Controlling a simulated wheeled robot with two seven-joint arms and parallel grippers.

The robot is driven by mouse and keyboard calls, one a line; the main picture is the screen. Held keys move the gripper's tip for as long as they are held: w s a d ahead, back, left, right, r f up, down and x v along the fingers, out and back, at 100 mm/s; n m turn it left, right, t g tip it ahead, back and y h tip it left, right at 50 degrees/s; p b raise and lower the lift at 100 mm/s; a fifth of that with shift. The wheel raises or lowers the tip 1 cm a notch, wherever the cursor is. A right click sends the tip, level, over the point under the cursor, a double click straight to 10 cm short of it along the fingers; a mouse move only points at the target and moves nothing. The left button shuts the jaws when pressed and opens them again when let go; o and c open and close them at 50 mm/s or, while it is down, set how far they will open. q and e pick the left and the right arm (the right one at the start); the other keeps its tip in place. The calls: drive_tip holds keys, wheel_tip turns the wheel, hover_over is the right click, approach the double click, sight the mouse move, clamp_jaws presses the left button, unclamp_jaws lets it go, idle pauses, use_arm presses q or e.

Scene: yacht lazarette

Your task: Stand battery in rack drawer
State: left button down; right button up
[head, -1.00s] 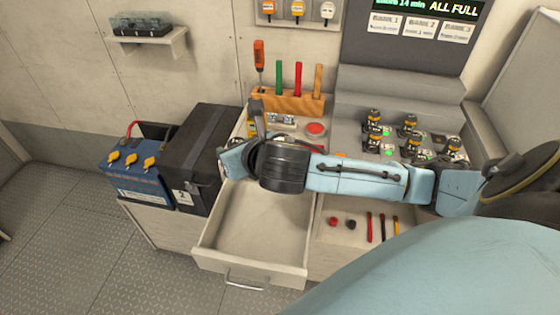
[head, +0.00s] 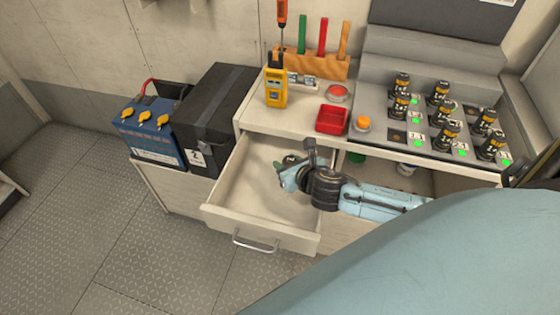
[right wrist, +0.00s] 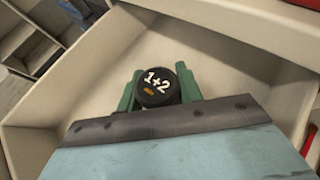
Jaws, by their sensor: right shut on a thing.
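The drawer (head: 274,239) under the counter is pulled open, and its visible floor is bare. My right gripper (head: 286,166) is over or inside the drawer, near its inner right part. In the right wrist view the gripper (right wrist: 160,90) is shut on a battery (right wrist: 157,87), whose round black top reads "1+2" between the green fingers. The battery's lower part is hidden, so I cannot tell whether it touches the drawer floor. The charging rack (head: 372,133) holds several black and yellow batteries, with an empty slot at its front left. My left gripper is not in view.
A red bin (head: 332,120), an orange button (head: 362,123) and a yellow meter (head: 276,88) stand on the counter behind the drawer. A blue battery box (head: 150,135) and a black case (head: 212,115) stand left. An open shelf space lies right of the drawer.

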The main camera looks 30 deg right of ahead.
drive_tip(key=shift+w+f, duration=0.1)
drive_tip(key=shift+f, duration=0.2)
drive_tip(key=shift+w, duration=0.35)
drive_tip(key=x, duration=0.1)
drive_tip(key=b+x, duration=0.1)
drive_tip(key=x, duration=0.1)
drive_tip(key=shift+w+r, duration=0.25)
drive_tip(key=shift+w, duration=0.1)
drive_tip(key=shift+f, duration=0.2)
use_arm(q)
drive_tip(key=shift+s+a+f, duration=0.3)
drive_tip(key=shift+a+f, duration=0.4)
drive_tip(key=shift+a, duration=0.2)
use_arm(e)
drive_tip(key=shift+s+r, duration=0.1)
drive_tip(key=o, duration=1.1)
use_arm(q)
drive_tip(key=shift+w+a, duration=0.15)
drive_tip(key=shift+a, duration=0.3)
